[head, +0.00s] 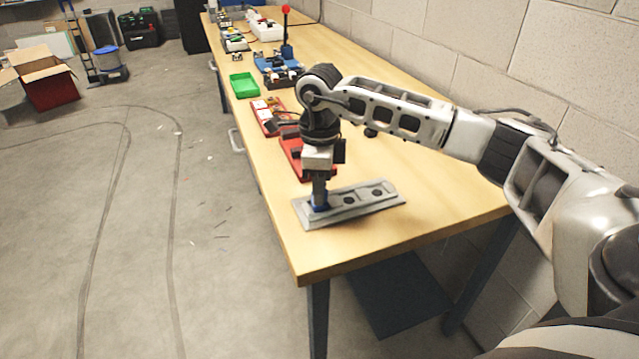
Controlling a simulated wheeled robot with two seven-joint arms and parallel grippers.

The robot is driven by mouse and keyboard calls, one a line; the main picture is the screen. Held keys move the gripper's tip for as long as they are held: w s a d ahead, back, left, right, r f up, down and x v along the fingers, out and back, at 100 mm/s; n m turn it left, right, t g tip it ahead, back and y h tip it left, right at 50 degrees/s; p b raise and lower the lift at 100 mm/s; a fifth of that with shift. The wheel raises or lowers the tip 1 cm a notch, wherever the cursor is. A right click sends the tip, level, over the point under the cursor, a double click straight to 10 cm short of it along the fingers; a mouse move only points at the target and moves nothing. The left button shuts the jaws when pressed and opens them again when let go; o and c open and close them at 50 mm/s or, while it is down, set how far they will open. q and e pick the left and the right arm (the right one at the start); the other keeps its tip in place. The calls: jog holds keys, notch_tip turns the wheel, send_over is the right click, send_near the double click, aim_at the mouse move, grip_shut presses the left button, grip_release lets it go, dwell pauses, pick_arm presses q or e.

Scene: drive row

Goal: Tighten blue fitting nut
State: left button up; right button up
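The blue fitting nut (319,206) sits at the left end of a grey metal plate (345,215) on the near part of the workbench. Only a little of its blue side shows. My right gripper (319,192) points straight down over it, with the fingers at the nut. The fingers look close together around or against the nut, but their gap is too small to make out. Two dark round holes show in the plate to the right of the nut. My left gripper is not in view.
The wooden workbench (430,215) runs away along a block wall. Red trays (296,160), a green bin (243,85) and a blue fixture with a red-knobbed lever (286,35) stand behind the plate. The bench's near right corner is clear.

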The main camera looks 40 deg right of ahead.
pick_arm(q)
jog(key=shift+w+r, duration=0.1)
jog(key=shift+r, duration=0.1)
pick_arm(e)
jog(key=shift+m, duration=1.4)
jog(key=o, duration=1)
jog(key=shift+c, duration=0.2)
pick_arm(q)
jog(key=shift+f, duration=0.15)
pick_arm(e)
jog(key=shift+r, duration=0.1)
jog(key=shift+r, duration=0.4)
notch_tip(320, 180, up, 15)
